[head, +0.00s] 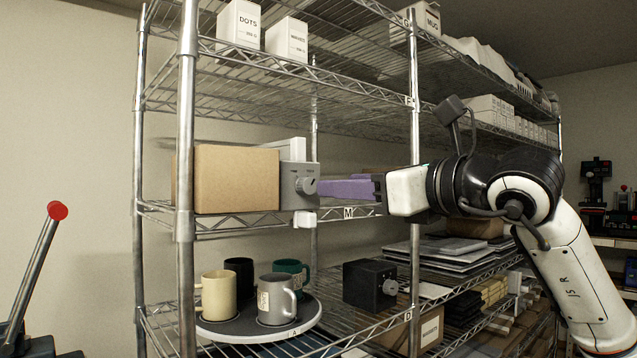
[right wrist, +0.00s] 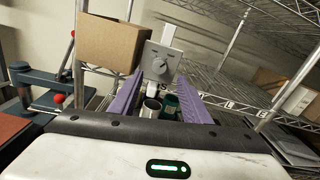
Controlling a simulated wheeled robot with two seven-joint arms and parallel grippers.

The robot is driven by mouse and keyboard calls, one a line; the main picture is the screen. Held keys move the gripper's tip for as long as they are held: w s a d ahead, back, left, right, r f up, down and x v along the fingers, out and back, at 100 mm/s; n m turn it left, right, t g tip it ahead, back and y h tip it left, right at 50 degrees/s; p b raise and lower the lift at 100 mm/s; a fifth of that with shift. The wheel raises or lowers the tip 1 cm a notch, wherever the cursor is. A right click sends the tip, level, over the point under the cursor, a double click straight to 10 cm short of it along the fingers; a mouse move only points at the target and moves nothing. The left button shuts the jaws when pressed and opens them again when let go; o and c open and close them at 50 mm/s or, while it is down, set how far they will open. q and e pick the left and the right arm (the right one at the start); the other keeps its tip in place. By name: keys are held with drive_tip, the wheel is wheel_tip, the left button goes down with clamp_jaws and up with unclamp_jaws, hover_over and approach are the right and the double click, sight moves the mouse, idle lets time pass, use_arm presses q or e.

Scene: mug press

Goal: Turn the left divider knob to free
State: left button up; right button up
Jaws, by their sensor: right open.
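The grey divider knob (head: 306,186) sits on a grey plate (head: 300,171) at the front of the shelf, beside a cardboard box. In the right wrist view the knob (right wrist: 159,66) is round with a raised grip bar, and its plate carries small marks too small to read. My right gripper (head: 322,187) comes from the right with purple fingers level with the knob, their tips close to it. In the right wrist view the fingers (right wrist: 161,76) are spread with the knob between and just beyond their tips. I cannot tell whether they touch it. My left gripper is not in view.
The cardboard box (head: 236,179) stands left of the plate. Below, several mugs stand on a round grey tray (head: 262,336), beside a black box with a knob (head: 369,285). A red-tipped lever (head: 57,210) rises at left. Wire shelves and metal posts (head: 187,120) bound the space.

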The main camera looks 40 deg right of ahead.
sight(310, 186)
drive_tip(key=w, duration=0.2)
drive_tip(key=w+p, duration=0.1)
drive_tip(key=w, duration=0.3)
drive_tip(key=shift+a+r, duration=0.1)
drive_tip(key=shift+a, duration=0.2)
drive_tip(key=shift+w+p, duration=0.35)
drive_tip(key=shift+w, duration=0.4)
drive_tip(key=c, duration=1)
drive_tip(key=shift+c, duration=0.2)
